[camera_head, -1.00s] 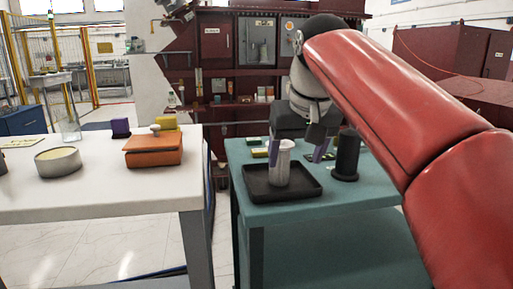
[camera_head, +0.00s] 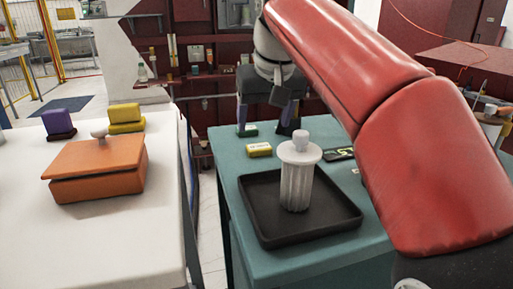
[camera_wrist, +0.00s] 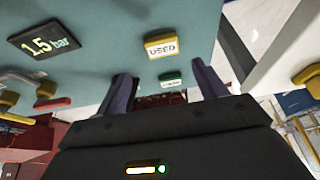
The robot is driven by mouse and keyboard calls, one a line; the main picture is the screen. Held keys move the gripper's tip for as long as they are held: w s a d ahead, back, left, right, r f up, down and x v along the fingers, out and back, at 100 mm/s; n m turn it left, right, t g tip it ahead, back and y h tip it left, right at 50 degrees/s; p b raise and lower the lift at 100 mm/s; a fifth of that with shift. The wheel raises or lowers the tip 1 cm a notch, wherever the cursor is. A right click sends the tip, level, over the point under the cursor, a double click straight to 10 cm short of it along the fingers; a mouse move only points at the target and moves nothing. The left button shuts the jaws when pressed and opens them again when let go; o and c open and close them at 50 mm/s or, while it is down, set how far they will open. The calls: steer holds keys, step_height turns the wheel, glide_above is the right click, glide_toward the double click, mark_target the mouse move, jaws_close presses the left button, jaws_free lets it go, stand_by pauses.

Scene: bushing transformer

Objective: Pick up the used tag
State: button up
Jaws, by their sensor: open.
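The used tag (camera_head: 259,150) is a small yellow block lying flat on the teal table, behind the black tray. In the wrist view its top (camera_wrist: 162,46) reads "USED". My gripper (camera_head: 265,118) is at the far side of the table, just behind the tag, with its two purple-grey fingers apart and nothing between them. In the wrist view the tag shows beyond the open fingertips (camera_wrist: 161,75), roughly in line with the gap. A green tag (camera_head: 248,130) lies close to the left finger and appears between the fingers in the wrist view (camera_wrist: 172,80).
A white ribbed cylinder (camera_head: 297,180) stands in the black tray (camera_head: 262,228) in front of the tag. A black "1.5 bar" display (camera_wrist: 44,38) lies on the teal table. A white table (camera_head: 100,235) with an orange box (camera_head: 95,170) stands left, across a gap.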

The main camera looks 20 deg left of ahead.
mark_target(258, 145)
steer(key=x, duration=0.3)
steer(key=b+x, duration=0.1)
steer(key=x, duration=0.1)
steer(key=shift+s+a, duration=0.15)
steer(key=shift+s, duration=0.2)
steer(key=shift+w+f, duration=0.2)
steer(key=shift+f, duration=0.3)
steer(key=c, duration=1.1)
steer(key=shift+o, duration=0.2)
steer(key=shift+a, duration=0.1)
steer(key=shift+r, duration=0.15)
